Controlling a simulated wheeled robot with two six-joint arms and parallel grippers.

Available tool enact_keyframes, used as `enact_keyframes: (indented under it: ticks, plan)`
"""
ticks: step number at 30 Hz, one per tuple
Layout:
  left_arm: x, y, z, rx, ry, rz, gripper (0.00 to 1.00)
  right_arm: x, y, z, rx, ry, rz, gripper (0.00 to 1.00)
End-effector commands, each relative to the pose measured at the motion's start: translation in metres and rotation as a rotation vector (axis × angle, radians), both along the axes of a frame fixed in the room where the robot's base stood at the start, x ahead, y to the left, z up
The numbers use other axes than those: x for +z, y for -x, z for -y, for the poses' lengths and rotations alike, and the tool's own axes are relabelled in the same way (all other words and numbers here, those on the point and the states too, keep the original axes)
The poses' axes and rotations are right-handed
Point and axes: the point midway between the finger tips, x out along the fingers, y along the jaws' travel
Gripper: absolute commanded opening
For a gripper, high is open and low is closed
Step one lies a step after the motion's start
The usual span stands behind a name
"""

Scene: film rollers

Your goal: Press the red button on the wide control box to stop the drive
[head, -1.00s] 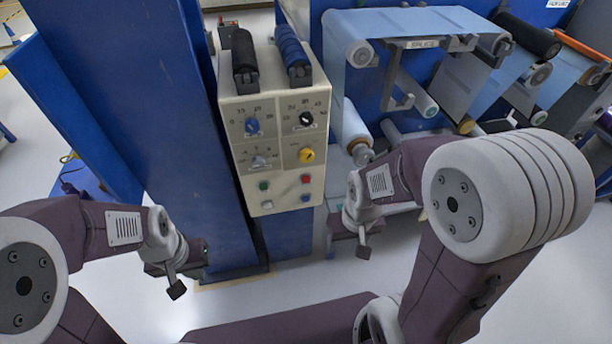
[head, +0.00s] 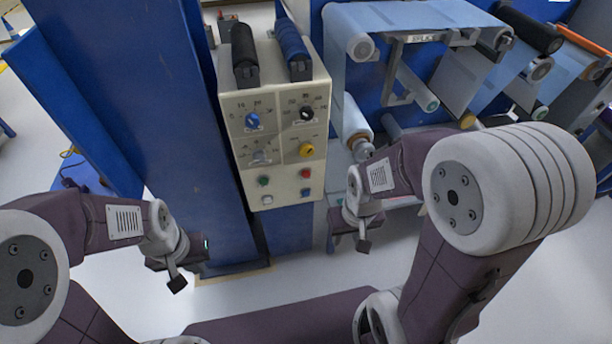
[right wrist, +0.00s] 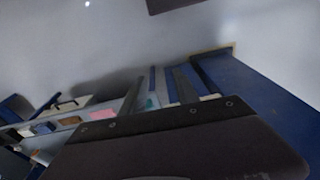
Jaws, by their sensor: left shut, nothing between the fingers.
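The wide control box (head: 286,154) is a cream panel on the blue machine frame, with several dials and a yellow knob. Its red button (head: 305,173) is at the lower right of the panel, above a blue button (head: 305,191). A green button (head: 264,181) and a white button (head: 267,199) are to the left. My left gripper (head: 200,250) is shut and empty, below and left of the box, apart from it. My right gripper (head: 350,242) is below and right of the box, apart from the buttons; its fingers are not clearly shown.
Two rollers, black (head: 243,52) and blue (head: 292,48), sit on top of the box. A blue post (head: 185,130) stands left of it. Film rollers with light-blue web (head: 420,20) are at the right. The pale floor between my arms is clear.

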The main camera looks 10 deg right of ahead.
Motion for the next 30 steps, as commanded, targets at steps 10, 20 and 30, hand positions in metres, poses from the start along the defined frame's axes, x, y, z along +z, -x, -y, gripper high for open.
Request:
enact_keyframes:
  ticks: [10,20,30]
  plan:
    - [0.0,0.0,0.0,0.0,0.0,0.0,0.0,0.0,0.0,0.0,0.0,0.0,0.0,0.0]
    - [0.0,0.0,0.0,0.0,0.0,0.0,0.0,0.0,0.0,0.0,0.0,0.0,0.0,0.0]
    - [0.0,0.0,0.0,0.0,0.0,0.0,0.0,0.0,0.0,0.0,0.0,0.0,0.0,0.0]
